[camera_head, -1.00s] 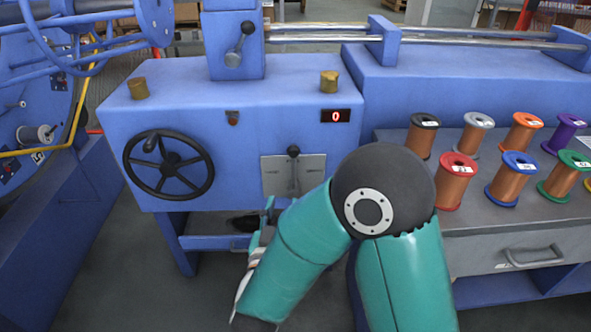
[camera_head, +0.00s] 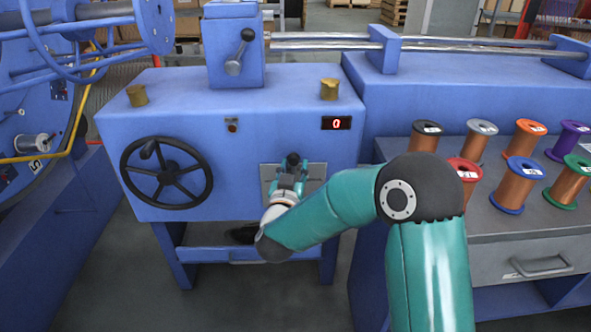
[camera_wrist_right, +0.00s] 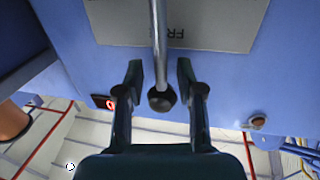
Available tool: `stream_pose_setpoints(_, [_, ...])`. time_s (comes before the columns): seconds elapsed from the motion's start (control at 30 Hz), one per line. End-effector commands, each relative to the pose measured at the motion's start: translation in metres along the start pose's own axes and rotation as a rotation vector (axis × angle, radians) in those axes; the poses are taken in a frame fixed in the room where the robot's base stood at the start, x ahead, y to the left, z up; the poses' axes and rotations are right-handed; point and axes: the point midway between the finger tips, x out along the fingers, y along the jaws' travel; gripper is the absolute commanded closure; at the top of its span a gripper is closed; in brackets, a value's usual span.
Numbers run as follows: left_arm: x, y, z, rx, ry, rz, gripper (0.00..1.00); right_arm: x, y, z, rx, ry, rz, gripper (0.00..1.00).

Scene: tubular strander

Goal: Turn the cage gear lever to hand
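The lever with a black ball knob (camera_head: 293,159) stands in front of a grey plate (camera_head: 314,172) on the blue machine's front, and my right gripper (camera_head: 289,177) is at it. In the right wrist view the lever's rod (camera_wrist_right: 158,40) and black knob (camera_wrist_right: 162,101) lie between the two fingers of my right gripper (camera_wrist_right: 159,76). The fingers are open, with a gap on each side of the knob. The letters "FR" show on the plate (camera_wrist_right: 215,22); its other markings are hidden or out of view. My left gripper is not in view.
A black handwheel (camera_head: 166,172) is left of the plate. A red "0" display (camera_head: 336,123) is above it to the right. Another lever (camera_head: 240,52) is on the upper block. Several wire spools (camera_head: 518,183) stand on the bench at right.

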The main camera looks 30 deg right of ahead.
Motion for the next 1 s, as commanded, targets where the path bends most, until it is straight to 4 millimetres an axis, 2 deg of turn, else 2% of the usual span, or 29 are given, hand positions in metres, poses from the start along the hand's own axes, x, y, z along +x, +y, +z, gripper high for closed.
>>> stream_pose_setpoints(0.3, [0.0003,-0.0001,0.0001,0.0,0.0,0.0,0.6,0.0026,0.0001,0.0002,0.0,-0.001,-0.001,0.63])
stream_pose_setpoints(0.53, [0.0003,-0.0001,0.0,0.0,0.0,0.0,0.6,0.0025,0.0003,0.0001,0.0,-0.001,0.0,1.0])
stream_pose_setpoints(0.83, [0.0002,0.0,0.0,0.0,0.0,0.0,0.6,0.0028,0.0008,-0.002,0.001,0.004,0.002,1.0])
stream_pose_setpoints(0.87, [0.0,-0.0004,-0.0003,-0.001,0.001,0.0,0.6,0.0067,0.0055,-0.0022,0.002,0.005,0.004,1.0])
stream_pose_setpoints(1.0, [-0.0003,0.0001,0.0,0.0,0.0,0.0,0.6,0.0037,0.0007,-0.0033,-0.001,0.008,0.002,1.0])
